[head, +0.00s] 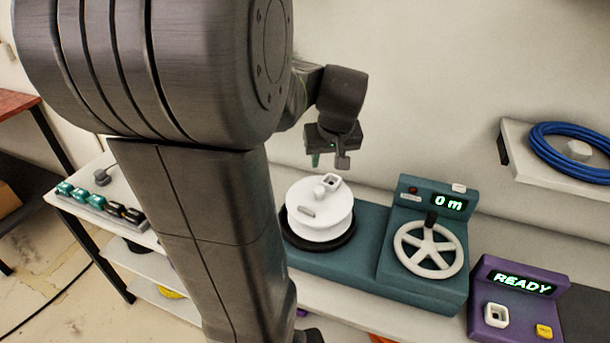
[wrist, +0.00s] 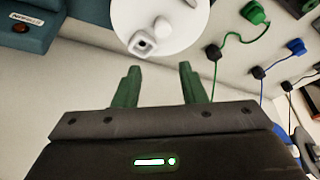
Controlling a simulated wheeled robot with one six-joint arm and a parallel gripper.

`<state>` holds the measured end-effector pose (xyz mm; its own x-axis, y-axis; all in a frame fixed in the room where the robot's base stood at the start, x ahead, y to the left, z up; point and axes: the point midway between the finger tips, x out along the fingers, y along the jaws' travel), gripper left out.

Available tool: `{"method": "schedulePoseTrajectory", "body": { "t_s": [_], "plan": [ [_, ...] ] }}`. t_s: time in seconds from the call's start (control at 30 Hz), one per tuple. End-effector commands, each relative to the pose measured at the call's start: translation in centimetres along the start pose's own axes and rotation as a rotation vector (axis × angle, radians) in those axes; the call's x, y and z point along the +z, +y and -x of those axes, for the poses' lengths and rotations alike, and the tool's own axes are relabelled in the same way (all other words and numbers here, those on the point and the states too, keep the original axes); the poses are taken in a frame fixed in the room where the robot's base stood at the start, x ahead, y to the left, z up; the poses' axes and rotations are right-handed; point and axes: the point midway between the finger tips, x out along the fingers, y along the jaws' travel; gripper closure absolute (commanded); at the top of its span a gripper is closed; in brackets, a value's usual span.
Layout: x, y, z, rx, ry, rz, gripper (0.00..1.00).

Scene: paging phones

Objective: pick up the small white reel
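The small white reel (head: 318,222) sits on a dark round plate on the teal machine (head: 350,255). A small white block with a dark square opening and a light grey tab show on its top. In the wrist view the reel (wrist: 180,20) is cut off at the top edge, with a knob and a square-holed piece on its face. My gripper (head: 328,160) is above the reel in the head view, apart from it. In the wrist view its two green fingers (wrist: 160,82) are spread, with nothing between them.
The teal machine has a white handwheel (head: 428,249) and a "0 m" display. A purple box (head: 515,297) reading READY stands to its right. Blue cable (head: 570,145) lies coiled on a wall shelf. Plugs with green and blue cords (wrist: 255,12) show in the wrist view.

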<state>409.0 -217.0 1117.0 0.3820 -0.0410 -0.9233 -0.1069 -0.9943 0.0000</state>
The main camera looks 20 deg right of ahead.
Motion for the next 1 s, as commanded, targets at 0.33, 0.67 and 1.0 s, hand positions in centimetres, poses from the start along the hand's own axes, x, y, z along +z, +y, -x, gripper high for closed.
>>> {"method": "schedulePoseTrajectory", "body": {
  "t_s": [0.33,0.67,1.0],
  "plan": [
    [0.2,-0.1,-6.2,-0.001,-0.004,0.0,0.62],
    [0.5,-0.3,-8.4,-0.002,-0.006,0.0,0.62],
    [1.0,-0.5,-12.1,0.0,-0.003,0.0,0.62]
  ]
}}
